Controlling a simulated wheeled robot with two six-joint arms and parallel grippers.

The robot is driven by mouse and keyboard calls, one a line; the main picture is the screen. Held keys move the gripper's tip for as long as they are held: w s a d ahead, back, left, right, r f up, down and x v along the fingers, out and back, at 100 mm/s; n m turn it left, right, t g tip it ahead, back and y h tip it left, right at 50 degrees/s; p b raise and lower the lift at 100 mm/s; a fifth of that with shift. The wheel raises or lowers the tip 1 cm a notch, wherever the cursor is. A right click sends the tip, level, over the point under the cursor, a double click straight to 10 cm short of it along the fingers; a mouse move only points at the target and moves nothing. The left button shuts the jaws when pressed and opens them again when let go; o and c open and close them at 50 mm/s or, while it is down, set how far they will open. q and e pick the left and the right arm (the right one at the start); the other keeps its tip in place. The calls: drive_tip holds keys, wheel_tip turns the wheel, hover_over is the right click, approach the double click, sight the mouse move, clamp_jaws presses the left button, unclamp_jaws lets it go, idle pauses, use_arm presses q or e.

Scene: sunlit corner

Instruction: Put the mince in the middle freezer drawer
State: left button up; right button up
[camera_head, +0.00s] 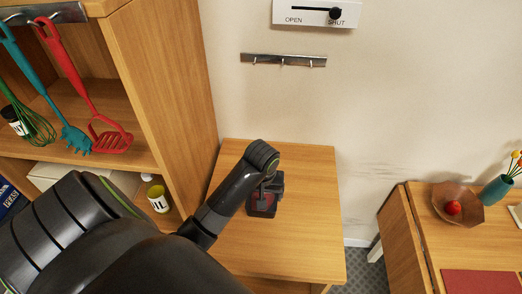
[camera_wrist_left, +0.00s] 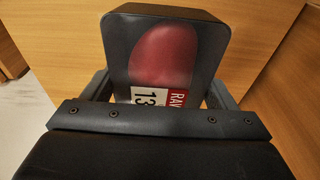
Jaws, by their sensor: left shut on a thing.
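The mince (camera_head: 262,207) is a dark tray with a red face, and in the left wrist view (camera_wrist_left: 162,55) its label reads RAW and 13. My left gripper (camera_head: 266,192) is shut on it, with one finger on each side of the tray in the left wrist view. In the head view they are over the top of a low wooden cabinet (camera_head: 305,240); I cannot tell whether the tray touches it. No freezer drawer is visible. My right gripper is not in view.
A tall wooden shelf unit (camera_head: 165,75) with hanging utensils (camera_head: 75,90) stands at the left. A wall slider (camera_head: 315,12) has its knob at SHUT. A hook rail (camera_head: 283,60) is empty. At the right, a table holds a bowl (camera_head: 475,200) and a teal vase (camera_head: 496,190).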

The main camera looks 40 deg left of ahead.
use_arm(q)
wheel_tip(320, 180, down, 2)
drive_tip(key=shift+d+f, duration=0.15)
drive_tip(key=shift+f, duration=0.4)
drive_tip(key=f, duration=0.1)
drive_tip(key=f+p, duration=0.1)
drive_tip(key=f, duration=0.1)
drive_tip(key=shift+s+a, duration=0.1)
drive_tip(key=shift+a, duration=0.2)
drive_tip(key=shift+f, duration=0.45)
drive_tip(key=o, duration=0.8)
drive_tip(key=shift+f, duration=0.1)
drive_tip(key=o, duration=0.4)
drive_tip(key=shift+d, duration=0.1)
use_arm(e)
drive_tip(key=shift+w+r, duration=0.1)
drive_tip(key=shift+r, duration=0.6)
